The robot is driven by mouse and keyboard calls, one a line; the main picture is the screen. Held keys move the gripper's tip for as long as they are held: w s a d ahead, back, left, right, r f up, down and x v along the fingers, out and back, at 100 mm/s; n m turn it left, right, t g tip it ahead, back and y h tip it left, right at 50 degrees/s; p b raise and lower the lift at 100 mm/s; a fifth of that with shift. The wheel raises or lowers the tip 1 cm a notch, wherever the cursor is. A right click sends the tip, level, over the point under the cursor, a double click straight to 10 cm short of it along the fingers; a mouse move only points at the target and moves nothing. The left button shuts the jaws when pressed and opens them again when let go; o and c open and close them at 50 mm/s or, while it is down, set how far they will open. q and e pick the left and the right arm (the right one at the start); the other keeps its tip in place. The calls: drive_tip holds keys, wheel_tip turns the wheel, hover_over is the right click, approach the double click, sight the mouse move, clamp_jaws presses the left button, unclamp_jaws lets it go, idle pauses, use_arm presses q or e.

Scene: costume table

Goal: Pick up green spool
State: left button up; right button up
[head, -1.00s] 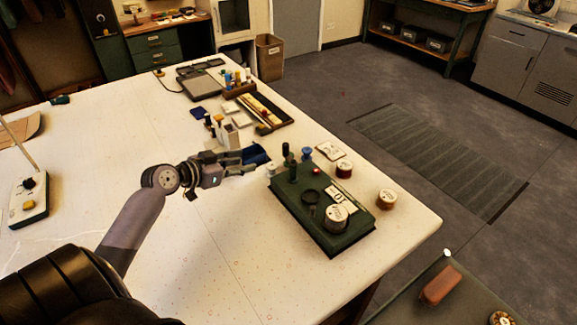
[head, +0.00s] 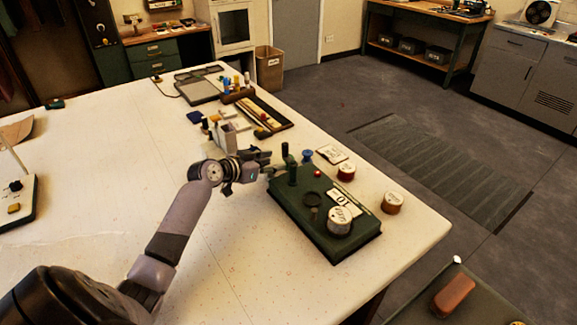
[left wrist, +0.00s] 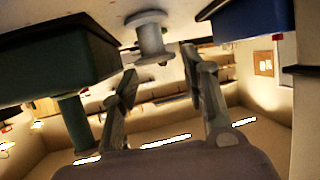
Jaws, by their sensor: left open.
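A dark green upright spool-like piece (head: 293,173) stands on the far left part of a green case (head: 337,247). A second dark green piece (head: 285,152) stands just behind it. My left gripper (head: 274,163) is open at the left edge of the case, close to both. In the left wrist view, which looks upside down, a pale grey-green spool (left wrist: 150,38) stands beyond and between the open fingers (left wrist: 160,68). The case (left wrist: 50,58) and a green post (left wrist: 75,122) are at left there. My right gripper is not in view.
A blue box (left wrist: 250,16) borders the right finger. The table's left half (head: 110,145) is mostly clear.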

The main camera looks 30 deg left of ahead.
use_arm(q)
drive_tip(key=shift+w+d+f, duration=0.1)
drive_tip(key=shift+w+d, duration=0.05)
drive_tip(key=shift+w, duration=0.3)
drive_tip(key=b+x, duration=0.1)
drive_tip(key=x, duration=0.2)
drive_tip(key=shift+w+d+b, duration=0.15)
drive_tip(key=shift+w+b, duration=0.2)
drive_tip(key=shift+w+d+f, duration=0.1)
drive_tip(key=shift+w, duration=0.2)
drive_tip(key=shift+s, duration=0.1)
drive_tip(key=c, duration=0.5)
drive_tip(key=shift+c, duration=0.6)
drive_tip(key=shift+r, duration=0.2)
